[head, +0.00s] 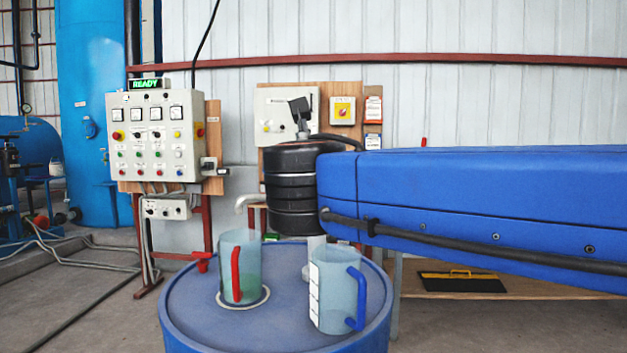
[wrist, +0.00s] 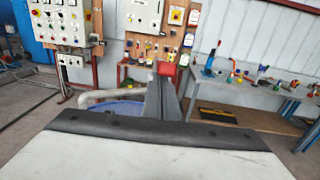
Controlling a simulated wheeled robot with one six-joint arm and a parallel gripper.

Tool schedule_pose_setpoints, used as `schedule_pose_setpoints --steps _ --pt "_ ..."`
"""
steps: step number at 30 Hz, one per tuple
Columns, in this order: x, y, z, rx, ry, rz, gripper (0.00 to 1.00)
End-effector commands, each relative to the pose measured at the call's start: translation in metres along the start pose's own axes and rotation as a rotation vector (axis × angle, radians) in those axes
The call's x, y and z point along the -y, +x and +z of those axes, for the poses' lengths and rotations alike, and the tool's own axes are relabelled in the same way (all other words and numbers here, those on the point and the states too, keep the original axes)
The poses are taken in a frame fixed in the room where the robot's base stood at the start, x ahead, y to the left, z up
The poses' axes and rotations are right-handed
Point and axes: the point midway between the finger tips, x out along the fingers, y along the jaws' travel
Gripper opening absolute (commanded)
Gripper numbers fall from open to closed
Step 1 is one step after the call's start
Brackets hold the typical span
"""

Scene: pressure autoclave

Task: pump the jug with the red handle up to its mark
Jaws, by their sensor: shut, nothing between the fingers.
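The clear jug with the red handle (head: 226,262) stands upright on a pale ring on the blue drum top (head: 190,318). A greenish tint shows in it; its mark and exact level cannot be made out. A jug with a blue handle (head: 336,292) and a white scale strip stands to its right. A pale spout (head: 247,200) bends down above the red-handled jug; it also shows in the wrist view (wrist: 108,96). My gripper (wrist: 168,84) is shut and empty, right of the spout. A red piece (wrist: 167,68) shows just beyond its fingertips; contact is unclear.
A grey control panel (head: 155,135) with a lit READY sign stands behind left. A second board (head: 312,120) with a yellow switch is behind the drum. A wooden bench (head: 530,288) runs along the right. My blue arm crosses the right side above the blue-handled jug.

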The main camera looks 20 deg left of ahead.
Motion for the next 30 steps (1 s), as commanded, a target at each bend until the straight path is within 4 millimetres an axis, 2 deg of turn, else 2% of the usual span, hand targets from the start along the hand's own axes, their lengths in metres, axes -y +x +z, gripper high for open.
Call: schedule_pose_setpoints --steps 7,15,30 --pt "0.001 0.004 0.020 -0.096 0.003 -0.002 0.00" --pt "0.001 0.007 0.033 -0.092 0.001 -0.002 0.00" --pt "0.001 0.010 0.041 -0.091 0.000 -0.002 0.00"
